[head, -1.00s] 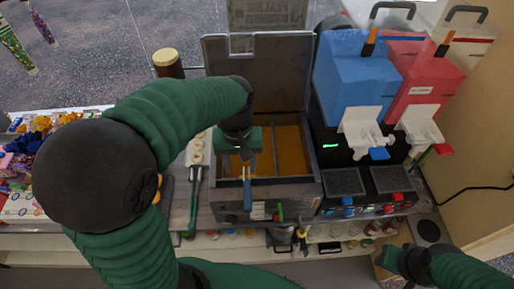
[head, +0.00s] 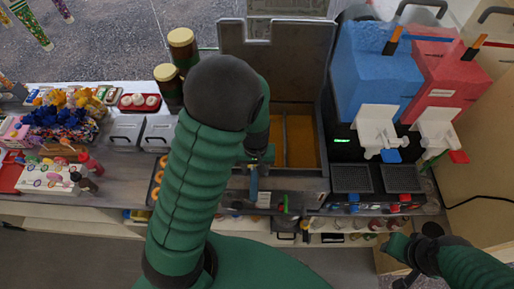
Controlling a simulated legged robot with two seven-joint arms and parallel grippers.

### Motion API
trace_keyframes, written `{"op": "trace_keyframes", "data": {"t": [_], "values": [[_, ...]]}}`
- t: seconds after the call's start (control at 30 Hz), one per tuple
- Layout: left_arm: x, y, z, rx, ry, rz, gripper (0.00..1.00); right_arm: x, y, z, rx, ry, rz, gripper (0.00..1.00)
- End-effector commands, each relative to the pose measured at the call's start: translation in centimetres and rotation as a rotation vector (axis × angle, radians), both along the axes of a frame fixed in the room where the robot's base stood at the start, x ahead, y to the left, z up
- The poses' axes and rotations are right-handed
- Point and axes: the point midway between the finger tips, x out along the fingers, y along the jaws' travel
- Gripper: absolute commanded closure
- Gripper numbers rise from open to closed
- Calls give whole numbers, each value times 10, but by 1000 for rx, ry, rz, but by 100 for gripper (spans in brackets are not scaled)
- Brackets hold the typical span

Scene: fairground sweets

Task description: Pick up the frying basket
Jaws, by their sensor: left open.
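The fryer (head: 283,101) stands at the middle of the counter with its lid raised and orange oil in its well. A blue handle (head: 253,183), which looks like the frying basket's, sticks out over the fryer's front edge. The basket itself is mostly hidden behind my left arm. My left gripper (head: 262,155) is open over the fryer's front left part, just above the blue handle. I cannot tell whether it touches the handle. My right gripper (head: 403,251) is low at the right, away from the fryer; its jaws are too unclear to read.
A slush machine with blue (head: 372,70) and red (head: 440,85) tanks stands right of the fryer. Left of it are brown jars (head: 168,85), grey lidded bins (head: 126,131) and colourful sweets (head: 68,115). A shelf with small items runs below the counter.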

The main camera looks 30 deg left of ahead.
Motion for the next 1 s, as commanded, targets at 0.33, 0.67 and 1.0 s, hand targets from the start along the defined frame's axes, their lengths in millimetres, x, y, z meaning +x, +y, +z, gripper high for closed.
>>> {"op": "trace_keyframes", "data": {"t": [0.33, 0.67, 1.0], "values": [[0, -1, -17, 1, 0, -1, 51, 0, 0, 3, 0, 1, 0, 66], [0, -1, -17, 0, 0, -1, 94, 0, 0, 3, 0, 0, 0, 66], [0, -1, -17, 1, -1, 0, 100, 0, 0, 3, 0, 0, 0, 66]]}}
